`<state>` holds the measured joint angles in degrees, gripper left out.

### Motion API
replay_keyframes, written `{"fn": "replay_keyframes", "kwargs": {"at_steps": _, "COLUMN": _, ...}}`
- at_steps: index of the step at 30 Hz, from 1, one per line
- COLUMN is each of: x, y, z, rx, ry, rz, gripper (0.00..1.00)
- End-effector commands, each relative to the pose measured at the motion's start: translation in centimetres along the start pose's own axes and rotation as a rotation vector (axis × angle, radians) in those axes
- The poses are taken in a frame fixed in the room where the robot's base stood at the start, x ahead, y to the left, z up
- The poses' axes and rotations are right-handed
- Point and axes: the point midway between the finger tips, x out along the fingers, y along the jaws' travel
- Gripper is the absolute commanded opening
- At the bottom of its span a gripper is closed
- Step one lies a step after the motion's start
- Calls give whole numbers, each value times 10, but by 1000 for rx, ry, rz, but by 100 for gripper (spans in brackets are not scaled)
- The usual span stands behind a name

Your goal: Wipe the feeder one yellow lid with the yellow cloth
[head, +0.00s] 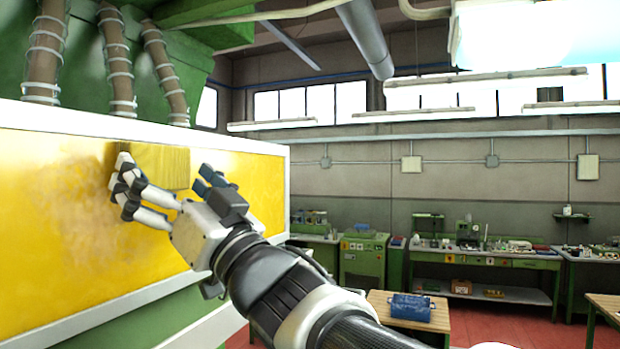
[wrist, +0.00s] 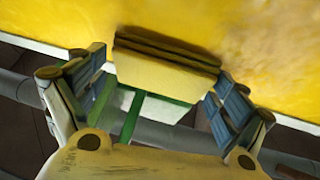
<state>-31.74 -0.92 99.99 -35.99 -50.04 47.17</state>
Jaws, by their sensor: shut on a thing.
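The yellow lid (head: 50,230) is a large upright panel in a white frame on the left of the head view, with brownish smudges. In the wrist view the yellow lid (wrist: 270,50) fills the upper part. The yellow cloth (head: 160,165) is a folded pad against the lid's upper right area. In the wrist view the cloth (wrist: 165,75) sits between the fingers, its dark folded edge at the lid's surface. My gripper (head: 165,190) is shut on the cloth, with a finger on either side. I cannot tell how firmly the cloth presses on the lid.
Ribbed hoses (head: 118,60) run down to the green machine above the lid. A white frame edge (head: 287,190) bounds the lid on the right. Red floor lies between.

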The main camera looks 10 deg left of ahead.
Motion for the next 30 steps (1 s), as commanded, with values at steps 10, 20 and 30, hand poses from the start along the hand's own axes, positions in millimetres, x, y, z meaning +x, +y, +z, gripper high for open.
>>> {"fn": "replay_keyframes", "kwargs": {"at_steps": 10, "x": -6, "y": -26, "z": 1, "rx": 1, "ry": 2, "rz": -3, "gripper": 73}}
{"fn": "replay_keyframes", "kwargs": {"at_steps": 20, "x": -8, "y": -43, "z": 0, "rx": 1, "ry": 2, "rz": -2, "gripper": 73}}
{"fn": "replay_keyframes", "kwargs": {"at_steps": 30, "x": -11, "y": -72, "z": 1, "rx": 0, "ry": 1, "rz": -2, "gripper": 73}}
